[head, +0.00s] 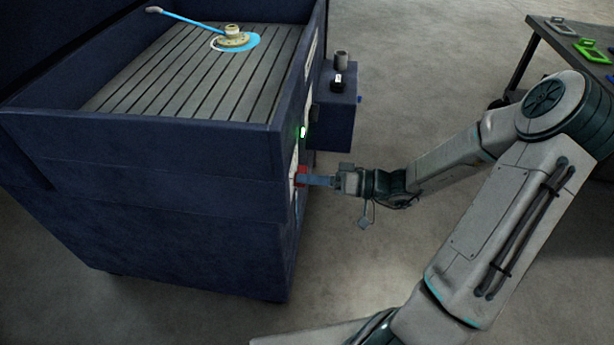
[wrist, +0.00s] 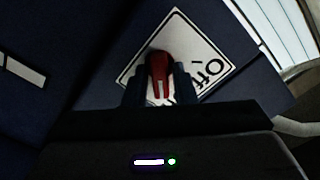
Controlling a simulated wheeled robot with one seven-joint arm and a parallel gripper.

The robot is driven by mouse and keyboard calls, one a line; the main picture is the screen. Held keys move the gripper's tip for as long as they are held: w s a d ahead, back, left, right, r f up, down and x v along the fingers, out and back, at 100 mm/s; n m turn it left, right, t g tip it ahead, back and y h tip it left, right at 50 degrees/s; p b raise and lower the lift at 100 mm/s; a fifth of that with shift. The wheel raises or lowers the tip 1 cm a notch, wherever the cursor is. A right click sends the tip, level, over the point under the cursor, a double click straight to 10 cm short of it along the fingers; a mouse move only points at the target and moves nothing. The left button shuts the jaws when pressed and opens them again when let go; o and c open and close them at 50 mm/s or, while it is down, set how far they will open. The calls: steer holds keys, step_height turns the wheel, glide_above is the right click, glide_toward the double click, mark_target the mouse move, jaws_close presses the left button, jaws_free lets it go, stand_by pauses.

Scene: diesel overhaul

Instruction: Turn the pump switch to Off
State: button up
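The pump switch is a red handle (wrist: 160,68) on a white square plate (wrist: 196,56) with a black border and the word "Off", which is upside down and tilted in the wrist view. In the head view the red switch (head: 301,175) shows at the side of the blue cabinet (head: 200,190). My gripper (wrist: 160,88) has one dark finger on each side of the handle, with no clear gap. It also shows in the head view (head: 306,180), reaching the switch from the right. The handle's lower end and the plate's lower part are hidden by my gripper.
A green light (head: 303,132) glows above the switch. A blue box (head: 337,110) with knobs juts from the cabinet behind my gripper.

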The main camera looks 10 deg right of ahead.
steer(key=shift+c, duration=1.1)
steer(key=n+b, duration=0.9)
steer(key=shift+s, duration=0.15)
